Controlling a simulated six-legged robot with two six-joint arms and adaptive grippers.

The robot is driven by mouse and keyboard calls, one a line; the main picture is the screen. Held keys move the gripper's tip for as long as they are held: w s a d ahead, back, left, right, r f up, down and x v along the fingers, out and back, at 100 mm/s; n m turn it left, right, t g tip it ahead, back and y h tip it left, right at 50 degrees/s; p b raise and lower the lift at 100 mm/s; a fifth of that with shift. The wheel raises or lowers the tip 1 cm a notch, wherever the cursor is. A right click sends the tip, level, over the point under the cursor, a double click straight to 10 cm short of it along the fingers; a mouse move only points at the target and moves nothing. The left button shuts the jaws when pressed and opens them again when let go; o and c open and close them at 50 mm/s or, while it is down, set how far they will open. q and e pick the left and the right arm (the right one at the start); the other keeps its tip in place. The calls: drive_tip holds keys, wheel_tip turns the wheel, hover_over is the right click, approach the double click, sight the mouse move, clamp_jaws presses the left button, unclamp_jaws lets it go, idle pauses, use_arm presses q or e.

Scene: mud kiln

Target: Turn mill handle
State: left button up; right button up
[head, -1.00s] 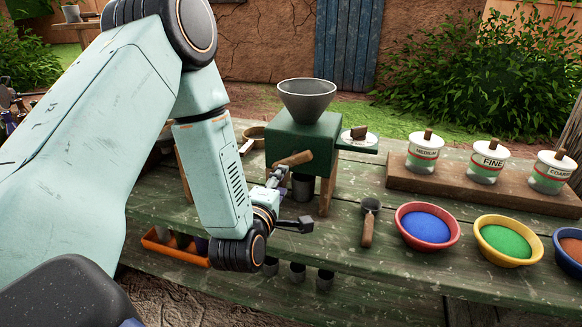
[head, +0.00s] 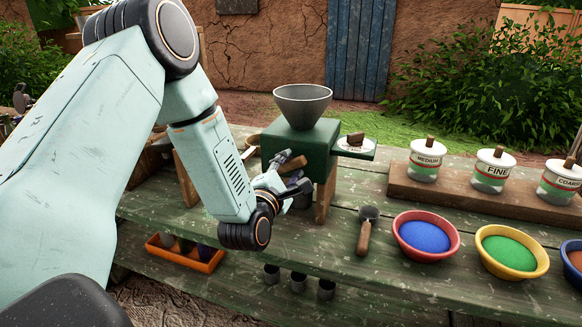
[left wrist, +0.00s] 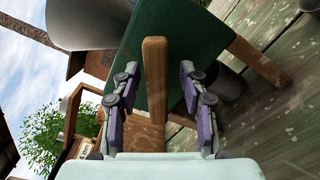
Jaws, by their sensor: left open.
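The mill is a green box (head: 300,140) with a grey hopper (head: 303,104) on top and wooden legs. It stands on the weathered green table. Its wooden handle (left wrist: 155,70) sticks out toward the left wrist camera. My left gripper (head: 292,176) is at the mill's near side. In the left wrist view the gripper (left wrist: 156,86) is open, with one purple-padded finger on each side of the handle. Gaps show between the handle and both fingers. In the head view the fingers hide most of the handle. My right gripper is not in view.
A scoop (head: 365,230) lies right of the mill. Bowls of blue (head: 426,238) and green (head: 508,252) powder stand at the right front. Labelled jars (head: 493,170) stand on a wooden board behind them. An orange tray (head: 186,254) sits on the lower shelf.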

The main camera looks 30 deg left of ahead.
use_arm(q)
drive_tip(key=shift+a, duration=0.6)
drive_tip(key=shift+w+d, duration=0.2)
drive_tip(key=shift+d, duration=0.15)
drive_tip(key=shift+c, duration=0.4)
drive_tip(key=shift+d, duration=0.1)
drive_tip(key=shift+c, duration=0.8)
drive_tip(key=shift+s+a, duration=0.15)
drive_tip(key=shift+a, duration=0.15)
drive_tip(key=c, duration=0.4)
drive_tip(key=shift+d+r, duration=0.1)
clamp_jaws()
